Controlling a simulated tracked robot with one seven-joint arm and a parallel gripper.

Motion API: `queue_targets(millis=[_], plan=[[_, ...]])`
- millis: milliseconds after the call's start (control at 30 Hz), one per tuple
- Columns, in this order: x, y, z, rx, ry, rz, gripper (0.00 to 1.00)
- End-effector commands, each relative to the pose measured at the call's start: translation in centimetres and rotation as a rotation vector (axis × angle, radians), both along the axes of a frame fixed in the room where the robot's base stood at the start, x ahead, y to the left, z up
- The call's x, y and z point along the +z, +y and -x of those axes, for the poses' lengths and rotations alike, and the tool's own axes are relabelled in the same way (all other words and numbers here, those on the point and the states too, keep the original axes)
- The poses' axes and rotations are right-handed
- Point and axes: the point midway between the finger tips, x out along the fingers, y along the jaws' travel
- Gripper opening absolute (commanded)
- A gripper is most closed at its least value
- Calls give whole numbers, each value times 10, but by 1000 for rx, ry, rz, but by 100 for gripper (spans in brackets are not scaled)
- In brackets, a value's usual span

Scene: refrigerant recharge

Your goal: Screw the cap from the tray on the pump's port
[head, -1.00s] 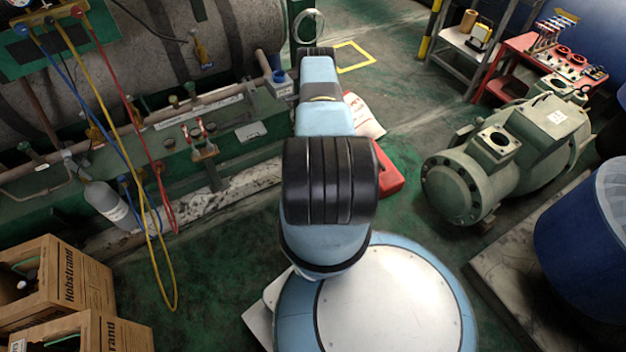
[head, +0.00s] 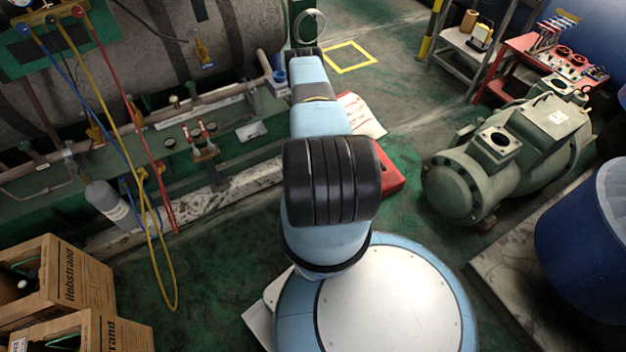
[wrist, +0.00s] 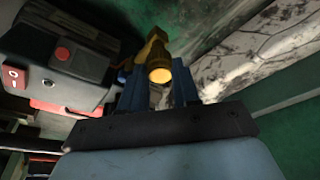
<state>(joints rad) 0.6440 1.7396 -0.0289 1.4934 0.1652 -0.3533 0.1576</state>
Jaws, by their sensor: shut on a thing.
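In the wrist view, the two blue fingers of my gripper (wrist: 158,88) are shut on a small round brass-coloured cap (wrist: 159,75). A brass fitting (wrist: 153,50), which looks like the pump's port, lies just behind the cap and lines up with it. I cannot tell whether the cap is seated on it. The dark pump (wrist: 70,65) with a red button and a switch stands left of the fingers. In the head view my arm hides my gripper and the cap. I cannot make out the tray for certain.
A green ledge with pipes and valves (head: 203,140) runs left of my arm, below a big grey tank (head: 150,60). A red object (head: 390,172) lies on the floor right of my arm. A green compressor (head: 510,150) and a blue drum (head: 590,230) stand at the right.

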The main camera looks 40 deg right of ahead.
Motion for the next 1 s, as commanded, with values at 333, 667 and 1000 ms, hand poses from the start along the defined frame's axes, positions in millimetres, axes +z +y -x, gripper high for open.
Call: queue_targets(millis=[333, 667, 1000], plan=[[-1, 0, 0, -73, 2, 0, 2], [-1, 0, 0, -311, 2, 1, 2], [-1, 0, 0, -351, 4, 1, 2]])
